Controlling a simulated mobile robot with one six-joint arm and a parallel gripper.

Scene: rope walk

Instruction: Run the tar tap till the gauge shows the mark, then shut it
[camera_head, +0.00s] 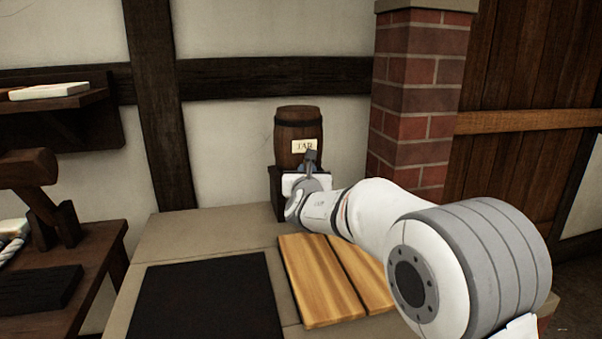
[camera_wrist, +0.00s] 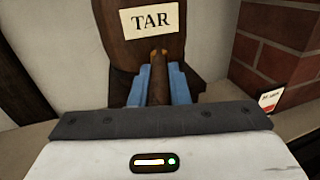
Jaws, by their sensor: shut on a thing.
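A dark wooden barrel (camera_head: 298,124) with a "TAR" label (camera_head: 304,146) stands upright at the back, against the wall. In the wrist view the label (camera_wrist: 151,20) is close above my gripper. My gripper (camera_wrist: 160,82) has its blue fingers shut on a brown upright handle (camera_wrist: 159,70), which looks like the tap handle, in front of the barrel. In the head view my gripper (camera_head: 308,168) is small and partly hidden by my own wrist. The tap's spout and any tar flow are hidden. I cannot make out a gauge.
A small white card (camera_wrist: 270,99) with unreadable print stands beside the brick pillar (camera_head: 421,100) on the right. A slatted wooden board (camera_head: 318,285) and a dark mat (camera_head: 205,305) lie on the worktop. A wooden bench (camera_head: 75,285) is at left.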

